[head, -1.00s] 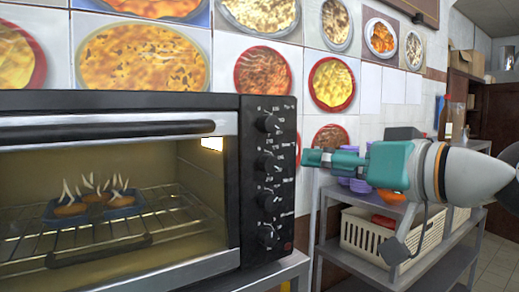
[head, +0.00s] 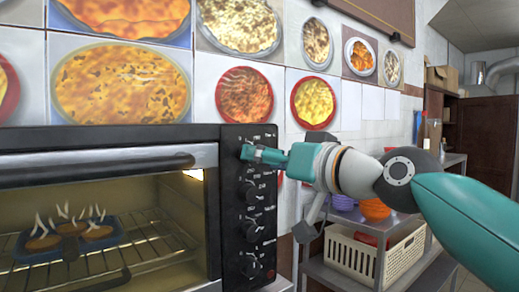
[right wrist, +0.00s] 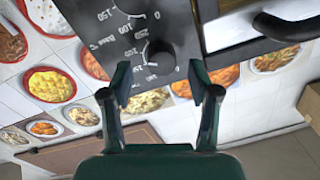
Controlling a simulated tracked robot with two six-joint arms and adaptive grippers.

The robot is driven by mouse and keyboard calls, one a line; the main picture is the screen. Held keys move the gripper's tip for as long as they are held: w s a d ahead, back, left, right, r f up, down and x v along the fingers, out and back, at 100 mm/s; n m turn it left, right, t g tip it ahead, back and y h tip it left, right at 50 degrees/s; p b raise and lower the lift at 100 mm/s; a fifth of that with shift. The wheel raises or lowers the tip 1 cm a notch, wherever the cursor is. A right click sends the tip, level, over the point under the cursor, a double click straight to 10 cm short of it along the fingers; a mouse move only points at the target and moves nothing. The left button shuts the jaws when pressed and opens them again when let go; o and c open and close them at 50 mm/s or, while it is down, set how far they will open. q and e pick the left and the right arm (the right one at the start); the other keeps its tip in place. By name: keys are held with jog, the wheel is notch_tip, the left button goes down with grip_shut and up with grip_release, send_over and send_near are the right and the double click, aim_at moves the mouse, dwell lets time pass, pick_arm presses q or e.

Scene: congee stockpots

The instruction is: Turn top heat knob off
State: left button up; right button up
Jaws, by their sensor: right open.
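The oven's black control panel (head: 262,215) has a column of black knobs. In the head view my right gripper (head: 247,153) is in front of the panel's upper end and hides the top knob. In the right wrist view, which is turned upside down, the top knob (right wrist: 159,56) shows near the oven's top edge, with a numbered scale around it. My right gripper (right wrist: 163,90) is open, its two fingers apart on either side of the line to this knob. The knob looks just beyond the fingertips; contact cannot be told. My left gripper is not in view.
Lower knobs (head: 250,229) sit below on the same panel. The oven door (head: 100,160) is at left, with food on a lit rack inside. A metal shelf (head: 345,278) with a cream basket (head: 360,257) and bowls stands right of the oven, under my right arm.

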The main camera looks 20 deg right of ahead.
jog(key=shift+x, duration=1.4)
jog(key=shift+c, duration=0.3)
jog(key=shift+s, duration=0.1)
jog(key=c, duration=1.1)
